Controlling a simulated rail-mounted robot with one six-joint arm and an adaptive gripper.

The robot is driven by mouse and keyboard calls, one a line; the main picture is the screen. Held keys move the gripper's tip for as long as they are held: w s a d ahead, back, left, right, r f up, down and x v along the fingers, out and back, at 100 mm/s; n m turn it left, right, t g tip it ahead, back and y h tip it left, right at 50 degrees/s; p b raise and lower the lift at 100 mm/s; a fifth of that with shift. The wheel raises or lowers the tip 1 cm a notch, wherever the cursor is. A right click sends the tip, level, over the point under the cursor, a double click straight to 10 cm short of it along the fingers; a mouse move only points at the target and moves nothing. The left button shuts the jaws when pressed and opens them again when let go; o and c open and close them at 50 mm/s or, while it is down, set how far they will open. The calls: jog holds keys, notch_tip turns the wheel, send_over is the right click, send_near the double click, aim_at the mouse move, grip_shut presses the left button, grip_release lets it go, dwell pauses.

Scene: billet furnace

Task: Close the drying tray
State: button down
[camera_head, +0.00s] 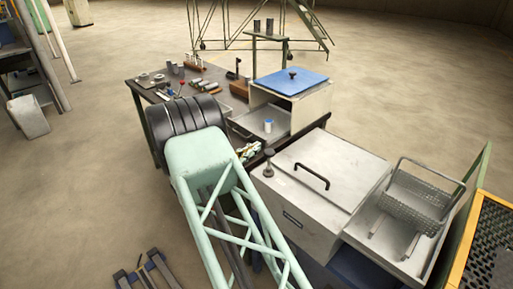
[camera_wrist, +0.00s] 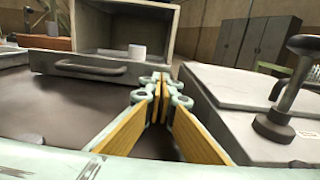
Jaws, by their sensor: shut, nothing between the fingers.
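The drying tray (camera_head: 250,131) is pulled out of a cream box with a blue lid (camera_head: 291,82). In the wrist view its grey front panel (camera_wrist: 52,58) carries a bar handle (camera_wrist: 90,68) and faces me. A small pale cup (camera_wrist: 137,51) stands on the tray; in the head view it has a blue top (camera_head: 268,125). My gripper (camera_wrist: 160,84) is shut and empty, in front of the tray's right end and right of the handle. Contact with the tray cannot be told. In the head view my arm largely hides the gripper.
A grey metal unit with a lid and black handle (camera_head: 312,177) stands close on the right; its knobbed post (camera_wrist: 283,92) rises near my gripper. A wire basket (camera_head: 416,196) lies beyond. Bottles and small tools crowd the dark bench (camera_head: 150,92) at left.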

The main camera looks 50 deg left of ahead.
jog(key=s+p, duration=0.1)
jog(key=s, duration=1.1)
jog(key=shift+s+d+p, duration=0.2)
jog(key=shift+d+p, duration=0.05)
jog(key=shift+p, duration=0.05)
